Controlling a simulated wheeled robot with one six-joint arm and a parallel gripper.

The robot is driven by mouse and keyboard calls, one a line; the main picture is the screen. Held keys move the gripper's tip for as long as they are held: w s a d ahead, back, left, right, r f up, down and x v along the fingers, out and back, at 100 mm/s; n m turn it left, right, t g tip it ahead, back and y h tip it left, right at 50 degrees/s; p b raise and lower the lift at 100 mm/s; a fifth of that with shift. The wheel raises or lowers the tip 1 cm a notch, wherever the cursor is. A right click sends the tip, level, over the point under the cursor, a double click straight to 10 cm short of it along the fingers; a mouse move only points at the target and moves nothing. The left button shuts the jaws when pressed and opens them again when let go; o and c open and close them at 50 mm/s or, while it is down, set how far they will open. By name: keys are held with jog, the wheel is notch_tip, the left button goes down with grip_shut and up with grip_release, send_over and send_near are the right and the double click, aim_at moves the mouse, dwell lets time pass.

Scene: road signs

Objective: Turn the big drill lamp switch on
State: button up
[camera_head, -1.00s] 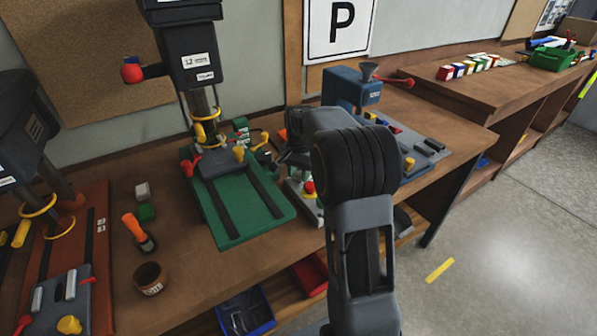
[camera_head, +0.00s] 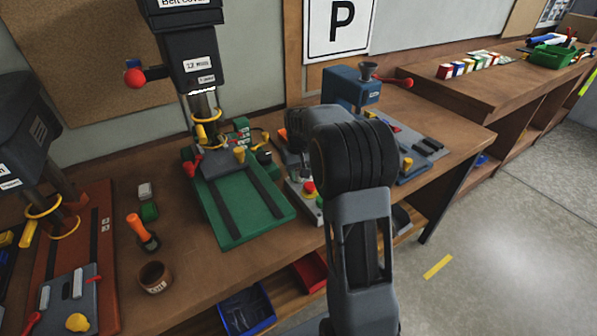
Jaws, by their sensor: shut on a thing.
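A tall dark drill press stands against the wall. Its head (camera_head: 193,62) has white labels, and its green base (camera_head: 240,231) is on the bench. A row of bright white spots shows under the head, around the top of the column. Which control is the lamp switch cannot be made out; small controls (camera_head: 243,131) sit beside the column. My arm reaches up from the bottom, and its wrist (camera_head: 352,155) stands right of the green base. My gripper's fingers are hidden behind the arm, so what they touch does not show.
Another drill (camera_head: 22,140) with a red-brown base stands at the left. A screwdriver (camera_head: 140,228) and a brown cup (camera_head: 154,277) are between the drills. A blue machine (camera_head: 350,87) stands behind my arm. Bins sit on the shelf below; open floor lies at the right.

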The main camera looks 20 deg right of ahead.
jog(key=shift+n, duration=0.6)
jog(key=o, duration=0.6)
jog(key=shift+o, duration=0.2)
jog(key=shift+r, duration=0.1)
notch_tip(320, 180, up, 14)
dwell(0.7)
